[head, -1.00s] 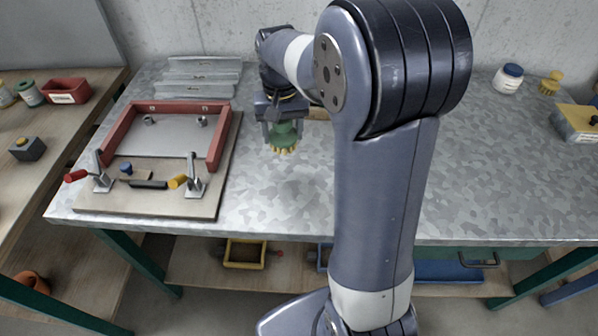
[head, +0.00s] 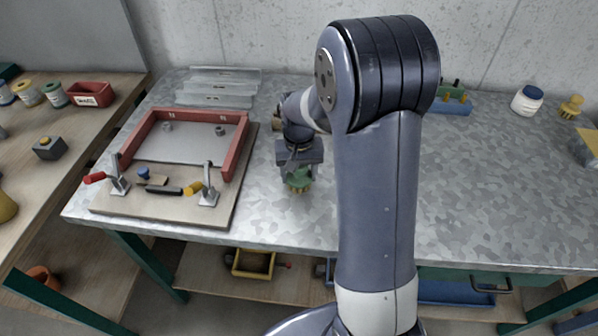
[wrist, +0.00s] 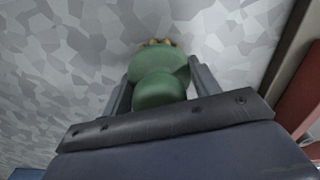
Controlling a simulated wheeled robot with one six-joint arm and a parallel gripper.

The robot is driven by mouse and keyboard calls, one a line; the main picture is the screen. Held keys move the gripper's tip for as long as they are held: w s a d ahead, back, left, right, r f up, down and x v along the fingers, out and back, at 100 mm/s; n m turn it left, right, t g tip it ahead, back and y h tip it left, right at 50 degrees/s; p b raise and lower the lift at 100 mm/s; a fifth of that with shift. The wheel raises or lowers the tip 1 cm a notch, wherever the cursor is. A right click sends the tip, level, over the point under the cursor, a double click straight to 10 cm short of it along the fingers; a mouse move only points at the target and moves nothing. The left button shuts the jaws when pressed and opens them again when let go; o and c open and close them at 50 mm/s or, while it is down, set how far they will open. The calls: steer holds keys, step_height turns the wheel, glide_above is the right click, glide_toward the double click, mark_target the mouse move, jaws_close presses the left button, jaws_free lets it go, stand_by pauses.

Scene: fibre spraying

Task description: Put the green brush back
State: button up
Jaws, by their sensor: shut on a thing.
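The green brush (head: 299,180) is in my gripper (head: 298,172), bristles pointing down, over the galvanized table top right of the red frame. In the wrist view its round green knob (wrist: 158,90) sits between the two fingers of my gripper (wrist: 160,84), with yellow bristle tips showing beyond it. The gripper is shut on the brush. I cannot tell whether the bristles touch the table. A blue holder with green and yellow parts (head: 452,102) stands at the back, partly hidden behind my arm.
A red frame (head: 238,150) on a wooden board with toggle clamps lies at left. Metal strips (head: 218,88) lie behind it. A white jar (head: 527,99) and a yellow brush (head: 571,106) stand at back right. The table's right middle (head: 480,190) is clear.

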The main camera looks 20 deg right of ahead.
steer(key=shift+f, duration=0.2)
steer(key=o, duration=0.9)
steer(key=shift+o, duration=0.2)
steer(key=shift+r, duration=0.1)
step_height(320, 180, up, 12)
steer(key=shift+r, duration=0.15)
